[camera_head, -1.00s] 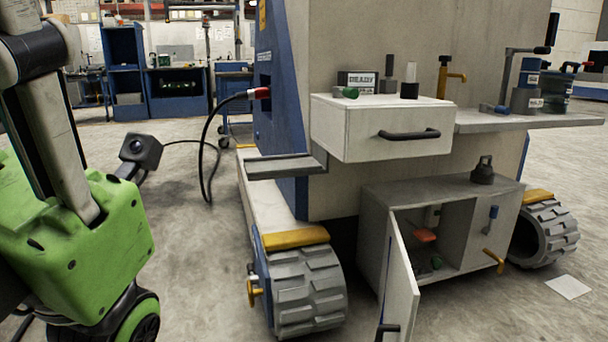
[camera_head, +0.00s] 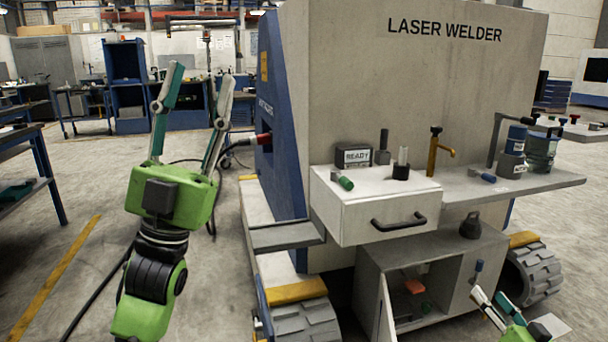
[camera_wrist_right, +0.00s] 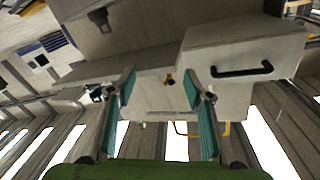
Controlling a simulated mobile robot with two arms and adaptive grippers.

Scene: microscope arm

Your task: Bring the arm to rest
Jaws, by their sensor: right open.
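A dark jointed arm (camera_head: 493,132) stands on the grey side shelf of the laser welder, at the right of the head view. Its post rises from the shelf, and its upper bar reaches right above several jars. I cannot tell whether this is the microscope arm. My left gripper (camera_head: 200,85) is raised at the left of the welder, open and empty, its fingers pointing up. My right gripper (camera_head: 489,295) is low at the lower right, in front of the cabinet. In the right wrist view its fingers (camera_wrist_right: 160,78) are spread, with nothing between them.
The laser welder (camera_head: 350,60) has a white drawer (camera_head: 365,212) with a black handle, and a shelf (camera_head: 540,185) holding jars. Below is an open cabinet (camera_head: 460,262). A cable runs from the welder's left side. Bare floor (camera_head: 60,230) lies at the left.

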